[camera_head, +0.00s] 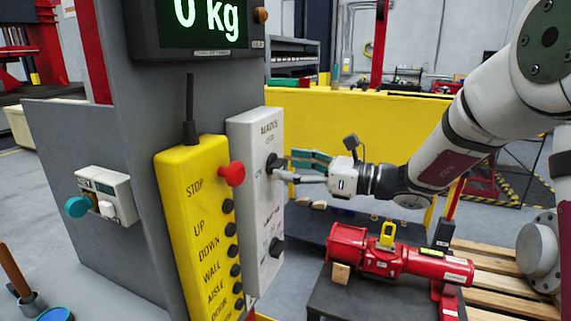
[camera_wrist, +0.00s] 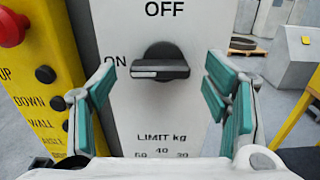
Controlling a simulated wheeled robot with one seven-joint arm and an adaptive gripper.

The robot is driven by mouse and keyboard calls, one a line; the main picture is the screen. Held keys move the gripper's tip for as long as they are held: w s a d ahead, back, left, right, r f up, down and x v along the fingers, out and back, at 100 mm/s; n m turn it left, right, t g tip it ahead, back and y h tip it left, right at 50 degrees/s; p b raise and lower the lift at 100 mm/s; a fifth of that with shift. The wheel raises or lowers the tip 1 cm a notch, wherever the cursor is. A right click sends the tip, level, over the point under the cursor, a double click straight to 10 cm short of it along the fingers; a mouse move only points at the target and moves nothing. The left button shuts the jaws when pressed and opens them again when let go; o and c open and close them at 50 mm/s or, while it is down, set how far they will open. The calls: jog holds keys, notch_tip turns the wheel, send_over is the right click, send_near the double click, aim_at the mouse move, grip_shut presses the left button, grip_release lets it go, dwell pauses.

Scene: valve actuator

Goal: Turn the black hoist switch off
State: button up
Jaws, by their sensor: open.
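The black hoist switch (camera_wrist: 160,62) is a rotary knob on a white control box (camera_head: 257,210). In the wrist view its handle lies horizontal, with its white-marked end toward the ON label at left; OFF is printed above it. In the head view the switch (camera_head: 272,162) is partly covered by my fingers. My gripper (camera_head: 284,168) faces the box from the right. Its green-padded fingers are open, one on each side of the switch in the wrist view (camera_wrist: 160,75), with visible gaps between pads and knob.
A yellow pendant (camera_head: 195,230) with a red STOP button (camera_head: 232,174) stands left of the box. A second black knob (camera_head: 276,247) sits lower on the box, near LIMIT kg markings. A red actuator (camera_head: 385,257) lies on a dark stand below my arm.

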jog(key=shift+x, duration=0.9)
jog(key=c, duration=1.2)
jog(key=shift+o, duration=0.2)
